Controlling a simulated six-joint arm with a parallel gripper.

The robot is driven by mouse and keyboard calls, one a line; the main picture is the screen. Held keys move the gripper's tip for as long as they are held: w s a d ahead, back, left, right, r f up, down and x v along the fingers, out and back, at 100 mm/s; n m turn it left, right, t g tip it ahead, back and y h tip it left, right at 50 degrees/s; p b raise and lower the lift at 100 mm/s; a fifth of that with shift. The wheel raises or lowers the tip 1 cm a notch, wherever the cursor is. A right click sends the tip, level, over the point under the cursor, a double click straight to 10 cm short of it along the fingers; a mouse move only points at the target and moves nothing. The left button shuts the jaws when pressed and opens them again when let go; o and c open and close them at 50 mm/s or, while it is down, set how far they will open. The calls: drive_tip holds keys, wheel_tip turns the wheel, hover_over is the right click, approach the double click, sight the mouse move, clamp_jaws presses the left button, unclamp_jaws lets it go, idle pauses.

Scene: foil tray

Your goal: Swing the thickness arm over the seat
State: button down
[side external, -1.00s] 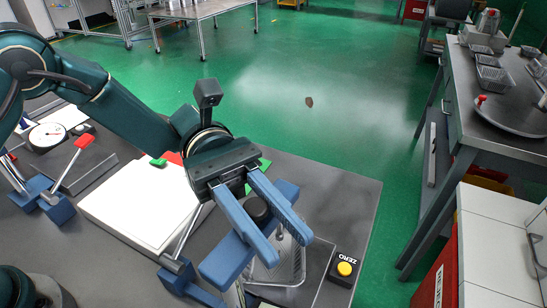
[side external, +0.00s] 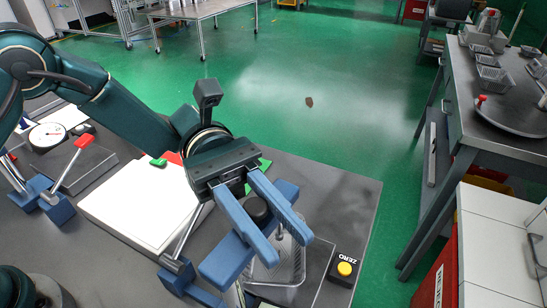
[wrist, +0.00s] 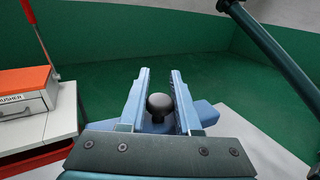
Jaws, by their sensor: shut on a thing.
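A round black knob (side external: 258,208) stands on a blue bar-shaped part (side external: 228,262), which seems to belong to the thickness arm. My gripper (side external: 286,248) is shut on the knob, with one blue finger on each side. In the wrist view the knob (wrist: 159,104) sits between the fingers of my gripper (wrist: 157,72), with the blue part (wrist: 208,113) below. A clear tray (side external: 291,265) stands under and beside the fingertips, partly hidden by them. I cannot tell which part is the seat.
A box with a yellow button marked ZERO (side external: 344,269) stands right of the clear tray. A white board (side external: 140,208) lies to the left. Farther left are a red-handled lever (side external: 83,142) and a round dial (side external: 47,135). A grey side bench (side external: 500,115) stands apart at right.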

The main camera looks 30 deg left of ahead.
drive_tip(key=shift+a+t, duration=0.1)
drive_tip(key=shift+t, duration=0.2)
drive_tip(key=shift+w+a+n+t+h, duration=0.15)
drive_tip(key=shift+n+t+h, duration=0.1)
drive_tip(key=shift+n+t, duration=0.2)
drive_tip(key=shift+w+a+n+t+h, duration=0.1)
drive_tip(key=shift+n+t+h, duration=0.15)
drive_tip(key=shift+n+t, duration=0.15)
drive_tip(key=c, duration=0.6)
unclamp_jaws()
drive_tip(key=shift+c, duration=0.2)
drive_tip(key=v, duration=0.5)
